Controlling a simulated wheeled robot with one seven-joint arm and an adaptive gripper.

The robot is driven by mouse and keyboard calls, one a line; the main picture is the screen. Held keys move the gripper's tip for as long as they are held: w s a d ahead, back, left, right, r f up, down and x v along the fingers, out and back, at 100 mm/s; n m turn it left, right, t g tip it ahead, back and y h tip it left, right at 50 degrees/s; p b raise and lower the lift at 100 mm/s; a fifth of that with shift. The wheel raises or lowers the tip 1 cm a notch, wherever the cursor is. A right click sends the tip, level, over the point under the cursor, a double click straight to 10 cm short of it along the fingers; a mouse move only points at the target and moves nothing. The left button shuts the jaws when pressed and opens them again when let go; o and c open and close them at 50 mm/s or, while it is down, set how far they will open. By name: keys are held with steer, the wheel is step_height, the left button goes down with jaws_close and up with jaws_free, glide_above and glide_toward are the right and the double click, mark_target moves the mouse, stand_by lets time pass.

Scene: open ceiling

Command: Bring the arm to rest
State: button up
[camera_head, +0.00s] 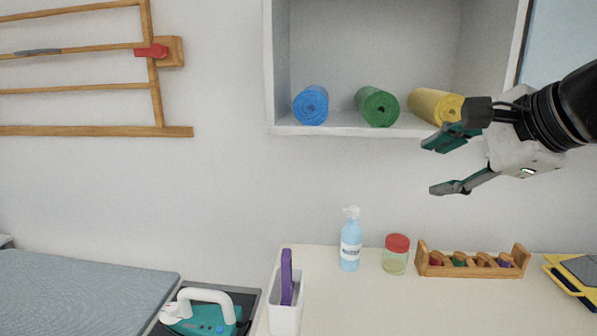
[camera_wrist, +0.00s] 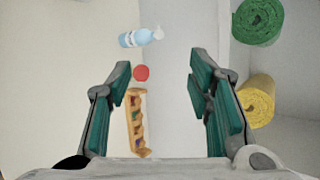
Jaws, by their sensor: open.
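My gripper (camera_head: 440,165) is at the right of the head view, in the air above the table and in front of the shelf's lower right part. Its teal-padded fingers are spread apart with nothing between them. In the wrist view my gripper (camera_wrist: 160,95) also shows open and empty. My arm comes in from the right edge of the head view.
A shelf (camera_head: 290,130) holds blue (camera_head: 311,105), green (camera_head: 377,106) and yellow (camera_head: 432,106) rolls, the yellow one close behind my gripper. On the table (camera_head: 370,310) stand a blue bottle (camera_head: 350,245), a red-lidded jar (camera_head: 396,256) and a wooden rack (camera_head: 472,271).

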steer(key=s+a+f+n+g+h, duration=0.1)
steer(key=s+f+n+g+h, duration=0.2)
steer(key=s+f+n, duration=1.2)
steer(key=s+n+g, duration=0.2)
steer(key=n, duration=0.1)
steer(key=shift+a+f+g+h, duration=0.15)
steer(key=shift+f+g+h, duration=0.05)
steer(key=shift+g+h, duration=0.2)
steer(key=shift+s, duration=0.1)
steer(key=shift+c, duration=0.3)
